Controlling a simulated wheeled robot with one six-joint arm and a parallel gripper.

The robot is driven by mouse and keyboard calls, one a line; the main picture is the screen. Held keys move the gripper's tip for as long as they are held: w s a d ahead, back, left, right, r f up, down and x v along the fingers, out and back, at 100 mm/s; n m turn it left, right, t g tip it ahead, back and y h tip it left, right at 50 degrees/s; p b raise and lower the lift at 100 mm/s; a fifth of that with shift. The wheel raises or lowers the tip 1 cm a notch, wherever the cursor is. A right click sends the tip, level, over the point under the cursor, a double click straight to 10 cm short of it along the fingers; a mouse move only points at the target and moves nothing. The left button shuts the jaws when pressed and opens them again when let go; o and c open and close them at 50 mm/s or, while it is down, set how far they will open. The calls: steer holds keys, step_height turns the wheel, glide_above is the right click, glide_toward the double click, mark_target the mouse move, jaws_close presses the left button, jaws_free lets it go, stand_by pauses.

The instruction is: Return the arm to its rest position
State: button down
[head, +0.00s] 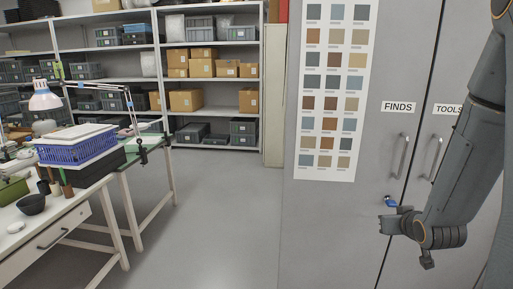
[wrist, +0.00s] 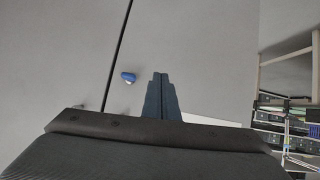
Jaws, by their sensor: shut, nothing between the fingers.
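My arm (head: 463,165) reaches down along the right side of the head view, in front of a grey cabinet. My gripper (head: 383,225) is at its lower end, pointing left, close in front of the cabinet doors in the picture. In the wrist view the two fingers of my gripper (wrist: 157,78) lie together, shut, with nothing between them. I cannot tell the exact gap between the fingers and the cabinet.
The grey cabinet (head: 335,225) has doors labelled FINDS (head: 398,107) and TOOLS (head: 447,109). A small blue object (head: 390,201) is on the door; the wrist view shows it too (wrist: 128,77). A workbench (head: 80,225) stands left, shelves (head: 210,105) behind. Floor between is clear.

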steer(key=s+a+g+y, duration=0.1)
steer(key=s+a+g, duration=0.9)
steer(key=s+a, duration=1.1)
steer(key=shift+s+r+n+g+y, duration=0.2)
steer(key=shift+r+n+g+y, duration=0.1)
steer(key=shift+r+y, duration=0.1)
steer(key=c, duration=2.5)
jaws_free()
